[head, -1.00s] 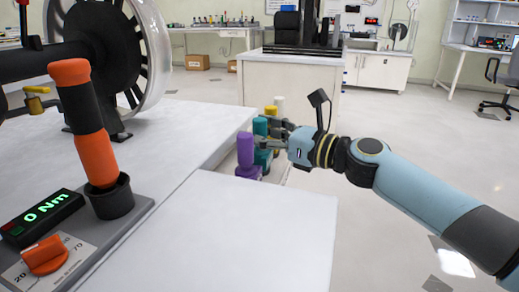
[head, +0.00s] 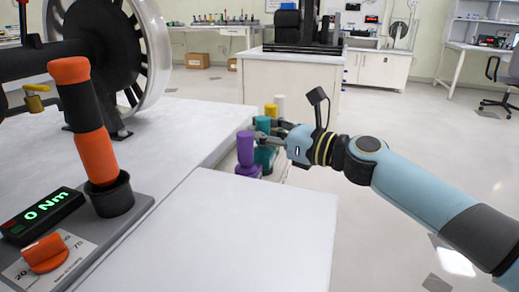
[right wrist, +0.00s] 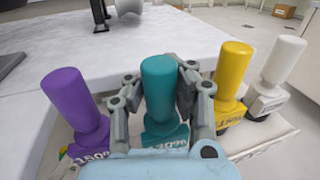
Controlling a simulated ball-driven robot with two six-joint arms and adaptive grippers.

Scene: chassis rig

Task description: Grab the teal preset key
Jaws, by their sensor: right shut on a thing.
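The teal preset key (right wrist: 160,88) stands upright in the middle of a row of keys in the right wrist view. In the head view its teal top (head: 262,125) shows behind the purple key. My right gripper (right wrist: 158,90) is shut on the teal key, one finger on each side of its handle; in the head view the gripper (head: 273,135) reaches in from the right. The key's base still sits at the rack, with its lower part partly hidden by my gripper. My left gripper is not in view.
A purple key (right wrist: 74,100) stands to the left of the teal one, a yellow key (right wrist: 232,75) and a white key (right wrist: 278,70) to the right, close to my fingers.

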